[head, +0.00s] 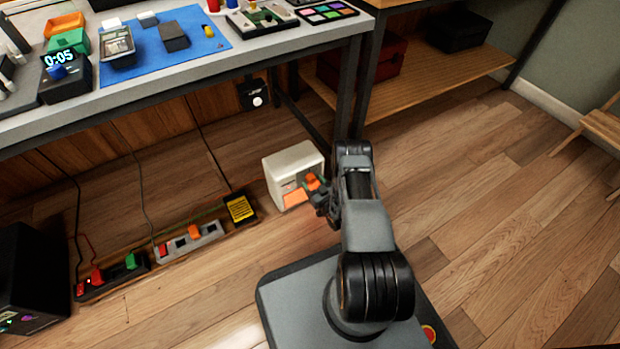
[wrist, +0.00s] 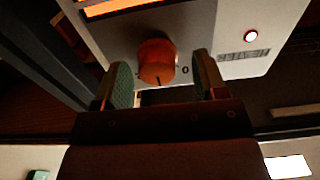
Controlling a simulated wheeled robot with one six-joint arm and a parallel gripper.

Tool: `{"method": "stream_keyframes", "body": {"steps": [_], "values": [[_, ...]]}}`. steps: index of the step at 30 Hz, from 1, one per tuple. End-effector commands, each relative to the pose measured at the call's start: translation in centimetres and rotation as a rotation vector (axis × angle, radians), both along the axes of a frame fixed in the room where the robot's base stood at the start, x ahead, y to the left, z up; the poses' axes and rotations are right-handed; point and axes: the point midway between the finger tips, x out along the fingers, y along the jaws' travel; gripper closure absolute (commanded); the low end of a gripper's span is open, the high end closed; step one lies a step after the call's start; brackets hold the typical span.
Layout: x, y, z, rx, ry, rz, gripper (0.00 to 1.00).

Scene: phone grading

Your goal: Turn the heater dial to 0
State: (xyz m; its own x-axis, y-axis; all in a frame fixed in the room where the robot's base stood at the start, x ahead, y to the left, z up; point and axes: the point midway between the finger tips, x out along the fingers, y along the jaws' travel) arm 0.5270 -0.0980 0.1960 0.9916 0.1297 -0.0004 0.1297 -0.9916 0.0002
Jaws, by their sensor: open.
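The heater (head: 292,160) is a white box on the floor under the bench, and its front also shows in the wrist view (wrist: 205,25). Its round orange dial (wrist: 157,58) has a printed 0 at its lower right in the wrist view. A short dark mark shows at the dial's lower edge; I cannot tell if it is the pointer. My gripper (wrist: 161,66) is open, with one finger on each side of the dial and visible gaps between. In the head view my gripper (head: 320,193) is at the heater's front and partly hides it.
Power strips (head: 190,240) with coloured switches and a yellow-and-black box (head: 240,208) lie left of the heater. A bench leg (head: 346,90) stands behind it.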

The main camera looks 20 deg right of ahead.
Motion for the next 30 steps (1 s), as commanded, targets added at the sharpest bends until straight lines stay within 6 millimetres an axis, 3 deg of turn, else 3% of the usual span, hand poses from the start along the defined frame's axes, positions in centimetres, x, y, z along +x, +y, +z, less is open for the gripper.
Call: {"method": "stream_keyframes", "body": {"steps": [15,30], "values": [[0.24,-0.94,0.03,0.000,0.000,-0.021,0.36],[0.28,-0.76,0.02,0.000,0.000,-0.018,0.83]]}}
